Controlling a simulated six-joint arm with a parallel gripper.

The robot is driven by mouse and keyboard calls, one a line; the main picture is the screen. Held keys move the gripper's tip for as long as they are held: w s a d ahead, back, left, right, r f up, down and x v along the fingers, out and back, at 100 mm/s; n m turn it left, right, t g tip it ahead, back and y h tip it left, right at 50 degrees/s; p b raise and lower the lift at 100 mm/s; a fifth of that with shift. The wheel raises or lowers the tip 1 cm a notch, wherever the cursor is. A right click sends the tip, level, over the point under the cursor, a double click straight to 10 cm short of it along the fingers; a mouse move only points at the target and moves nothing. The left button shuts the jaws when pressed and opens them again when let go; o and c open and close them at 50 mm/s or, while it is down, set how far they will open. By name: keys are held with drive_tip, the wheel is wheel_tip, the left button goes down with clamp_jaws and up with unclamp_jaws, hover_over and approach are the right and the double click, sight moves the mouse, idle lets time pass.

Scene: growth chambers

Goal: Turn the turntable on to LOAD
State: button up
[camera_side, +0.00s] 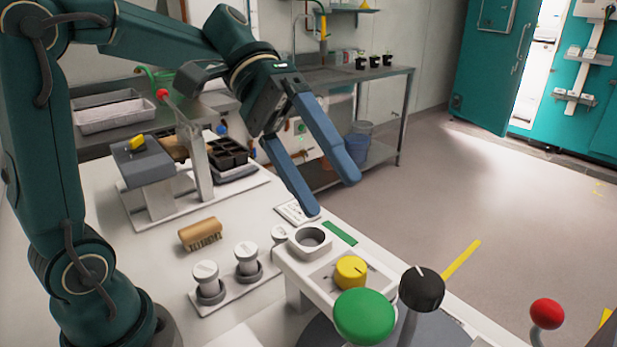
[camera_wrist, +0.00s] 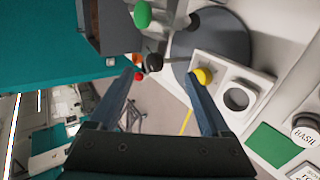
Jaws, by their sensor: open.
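The grey round turntable (camera_wrist: 228,45) lies flat beside a white control block (camera_side: 289,262). In the side view only part of the turntable (camera_side: 316,334) shows, at the bottom edge behind a green button. A yellow knob (camera_side: 350,271) sits on the block; it also shows in the wrist view (camera_wrist: 203,76). I cannot read a LOAD mark. A black knob (camera_side: 421,288) and a green round button (camera_side: 364,316) stand in front. My gripper (camera_side: 332,195) is open and empty, above and behind the block. In the wrist view my gripper (camera_wrist: 160,75) has its right finger near the yellow knob.
A round socket (camera_side: 310,238) opens in the block's far end. A red ball knob (camera_side: 547,313) stands at the lower right. A tray rack (camera_side: 150,168) is farther back. Open floor lies to the right.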

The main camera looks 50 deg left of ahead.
sight(425, 281)
drive_tip(key=w+d+n+h, duration=0.3)
drive_tip(key=d+n, duration=0.4)
drive_tip(key=n, duration=1)
drive_tip(key=shift+n+t, duration=0.4)
drive_tip(key=shift+n, duration=0.1)
drive_tip(key=f, duration=0.5)
drive_tip(key=shift+s+d+f, duration=0.1)
drive_tip(key=shift+d+f, duration=0.05)
drive_tip(key=shift+d, duration=0.1)
drive_tip(key=shift+x, duration=2.45)
clamp_jaws()
